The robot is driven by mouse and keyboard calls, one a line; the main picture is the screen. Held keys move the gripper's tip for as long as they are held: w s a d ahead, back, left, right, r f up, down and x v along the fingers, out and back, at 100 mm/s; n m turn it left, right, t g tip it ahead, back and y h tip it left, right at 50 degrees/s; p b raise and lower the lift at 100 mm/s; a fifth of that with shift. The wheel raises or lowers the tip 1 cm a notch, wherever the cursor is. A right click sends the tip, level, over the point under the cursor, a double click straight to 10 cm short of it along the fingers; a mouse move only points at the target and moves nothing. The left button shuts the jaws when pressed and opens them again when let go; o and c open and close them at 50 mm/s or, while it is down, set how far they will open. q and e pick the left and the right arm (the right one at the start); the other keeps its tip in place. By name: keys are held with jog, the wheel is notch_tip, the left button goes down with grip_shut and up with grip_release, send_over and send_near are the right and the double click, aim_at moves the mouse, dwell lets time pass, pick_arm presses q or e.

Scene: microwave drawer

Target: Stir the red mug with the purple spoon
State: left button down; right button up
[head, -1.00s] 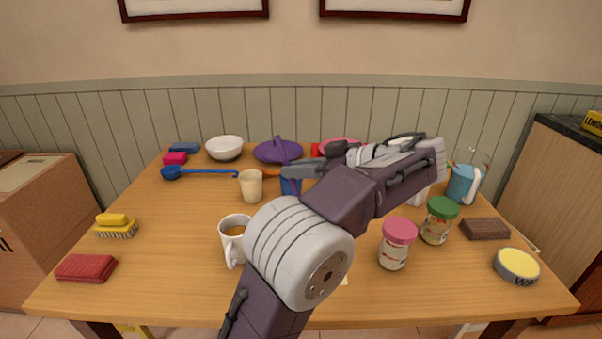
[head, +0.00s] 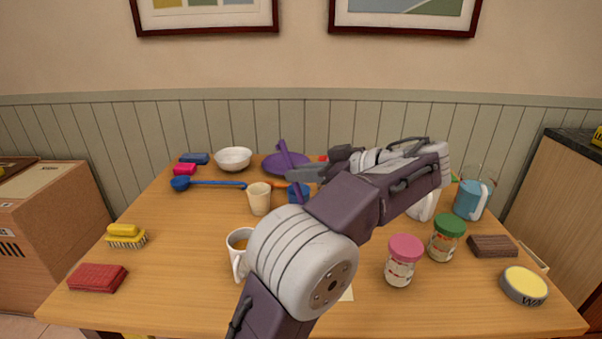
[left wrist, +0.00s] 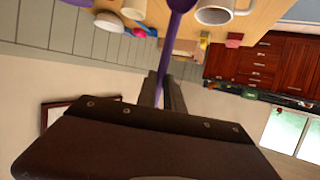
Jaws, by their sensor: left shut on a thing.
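My left gripper (head: 303,174) is shut on the purple spoon (head: 284,152) and holds it up steeply, slightly tilted. In the left wrist view the spoon (left wrist: 171,40) runs out from between the fingers (left wrist: 161,95), its wider end at the top edge. In the head view its lower part passes by the blue cup (head: 299,190); I cannot tell whether it is in front of it or inside. A small red patch (head: 323,158) shows behind the gripper; I cannot tell whether it is the red mug. My forearm hides much there. My right gripper is out of view.
A purple bowl-like thing (head: 270,164), a cream cup (head: 259,198) and a white mug (head: 238,240) stand near the arm. Jars with pink (head: 405,249) and green (head: 449,225) lids stand at right. The table's left middle (head: 185,235) is clear.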

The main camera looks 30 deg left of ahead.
aim_at(289, 156)
pick_arm(q)
jog(key=shift+r+p, duration=1.7)
jog(key=shift+r, duration=0.45)
jog(key=shift+f, duration=0.1)
